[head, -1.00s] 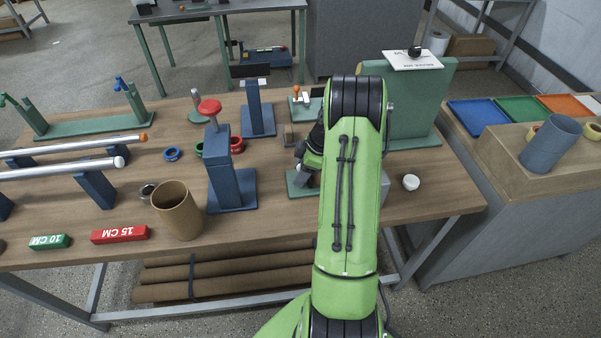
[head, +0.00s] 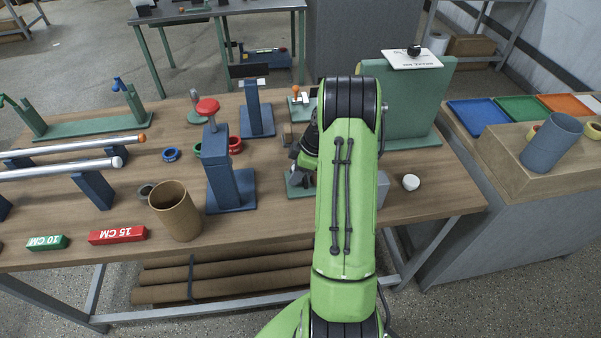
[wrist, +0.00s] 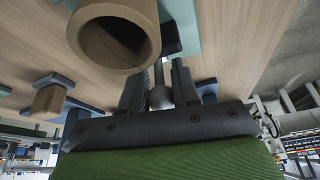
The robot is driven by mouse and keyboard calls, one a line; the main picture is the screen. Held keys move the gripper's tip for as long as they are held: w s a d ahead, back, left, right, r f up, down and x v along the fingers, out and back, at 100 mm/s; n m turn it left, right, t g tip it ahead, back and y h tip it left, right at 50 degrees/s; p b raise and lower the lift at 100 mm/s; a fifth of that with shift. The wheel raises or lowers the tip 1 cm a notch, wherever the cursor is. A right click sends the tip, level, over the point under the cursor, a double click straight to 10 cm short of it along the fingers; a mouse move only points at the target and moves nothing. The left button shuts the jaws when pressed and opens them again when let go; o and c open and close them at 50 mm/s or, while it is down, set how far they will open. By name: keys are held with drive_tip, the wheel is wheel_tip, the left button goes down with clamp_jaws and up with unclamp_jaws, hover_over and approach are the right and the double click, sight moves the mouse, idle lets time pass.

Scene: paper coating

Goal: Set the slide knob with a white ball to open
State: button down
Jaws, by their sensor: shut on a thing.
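In the head view, my gripper (head: 303,158) is low over a small green base plate (head: 298,190), left of my green arm. Whether the slide stands at open or closed cannot be read.
A wide brown tube (wrist: 115,35) is close to the fingers in the wrist view. A green board (head: 420,95) and white round piece (head: 411,182) are right.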

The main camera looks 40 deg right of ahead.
drive_tip(key=shift+w+a, duration=0.35)
drive_tip(key=shift+a, duration=0.1)
drive_tip(key=c, duration=1)
unclamp_jaws()
drive_tip(key=shift+o, duration=0.2)
drive_tip(key=shift+d, duration=0.1)
drive_tip(key=p+v, duration=0.3)
drive_tip(key=v, duration=1.3)
